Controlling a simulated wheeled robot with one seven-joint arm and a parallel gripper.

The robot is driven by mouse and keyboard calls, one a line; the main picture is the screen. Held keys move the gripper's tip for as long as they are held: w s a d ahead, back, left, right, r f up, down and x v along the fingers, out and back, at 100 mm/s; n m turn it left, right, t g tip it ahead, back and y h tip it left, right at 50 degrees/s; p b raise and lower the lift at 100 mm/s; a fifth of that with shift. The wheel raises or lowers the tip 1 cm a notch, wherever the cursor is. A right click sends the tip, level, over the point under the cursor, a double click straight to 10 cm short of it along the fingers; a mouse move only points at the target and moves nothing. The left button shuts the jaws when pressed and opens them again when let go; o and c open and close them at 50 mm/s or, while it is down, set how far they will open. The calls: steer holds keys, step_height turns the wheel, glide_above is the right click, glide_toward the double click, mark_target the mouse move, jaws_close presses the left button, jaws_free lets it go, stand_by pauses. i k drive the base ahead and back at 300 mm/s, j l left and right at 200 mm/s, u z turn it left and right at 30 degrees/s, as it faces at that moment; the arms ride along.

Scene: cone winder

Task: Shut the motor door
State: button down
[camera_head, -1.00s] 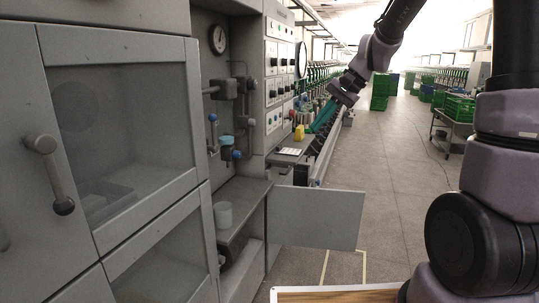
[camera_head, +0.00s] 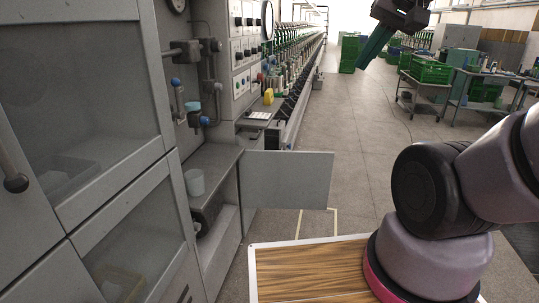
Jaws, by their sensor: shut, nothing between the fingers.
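The motor door seems to be the flat grey panel (camera_head: 288,180) low at the middle of the view. It stands open, sticking out to the right from the machine's front, with its left edge at the machine body. My gripper (camera_head: 366,60) hangs at the top, right of the middle, with its teal fingers pointing down and left. The fingers are shut and empty. The gripper appears well above and to the right of the door in the picture, apart from it. The door's far side is hidden.
The grey machine front with windowed doors (camera_head: 85,85) fills the left. A pale cup (camera_head: 194,182) stands on its shelf (camera_head: 213,163). My wooden-topped base shows at the bottom. The aisle floor (camera_head: 350,130) is clear. Green crates (camera_head: 427,70) on a trolley stand at right.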

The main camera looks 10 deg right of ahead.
mark_target(282, 180)
steer(key=i+l+z, duration=0.15)
steer(key=z, duration=1.05)
steer(key=i, duration=4.2)
steer(key=i+l+u, duration=0.1)
steer(key=i+u, duration=0.2)
steer(key=i+l+u, duration=0.25)
steer(key=i, duration=0.25)
steer(key=i+l+u, duration=0.3)
steer(key=j+u, duration=0.1)
steer(key=u, duration=3.65)
steer(key=k+l, duration=0.05)
